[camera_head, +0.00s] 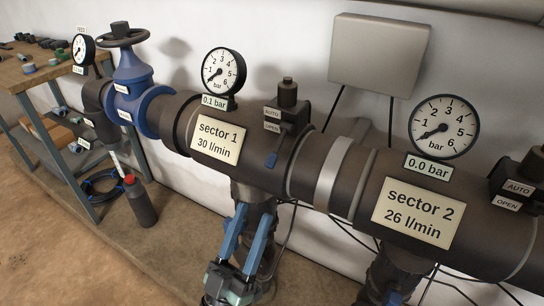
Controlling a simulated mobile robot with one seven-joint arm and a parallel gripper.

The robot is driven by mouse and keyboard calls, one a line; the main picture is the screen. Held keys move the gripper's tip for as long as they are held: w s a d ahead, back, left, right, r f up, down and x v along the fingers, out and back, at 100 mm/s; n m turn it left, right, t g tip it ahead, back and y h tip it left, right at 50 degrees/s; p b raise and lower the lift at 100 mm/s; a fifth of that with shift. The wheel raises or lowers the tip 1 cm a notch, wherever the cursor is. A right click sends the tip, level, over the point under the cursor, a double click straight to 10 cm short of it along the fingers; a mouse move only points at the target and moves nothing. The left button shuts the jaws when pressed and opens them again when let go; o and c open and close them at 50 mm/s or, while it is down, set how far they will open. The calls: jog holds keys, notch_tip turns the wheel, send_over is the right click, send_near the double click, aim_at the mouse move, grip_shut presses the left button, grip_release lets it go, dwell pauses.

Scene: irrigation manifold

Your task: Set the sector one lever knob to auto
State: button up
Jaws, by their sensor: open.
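The sector 1 valve unit (287,95) is a dark block with a cylinder on top, mounted on the thick dark pipe. Its AUTO label (272,113) sits above its OPEN label (272,127).
Sector 2 (418,212) is at the right, with a gauge (444,126) tagged 0.0 bar and its own valve unit (520,185). A blue handwheel valve (130,85) and a workbench (30,75) are at the left. A grey wall box (385,55) hangs behind.

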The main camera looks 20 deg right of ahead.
aim_at(272, 161)
jog(key=x, duration=1.1)
jog(key=shift+a, duration=0.1)
grip_shut()
dwell(1.0)
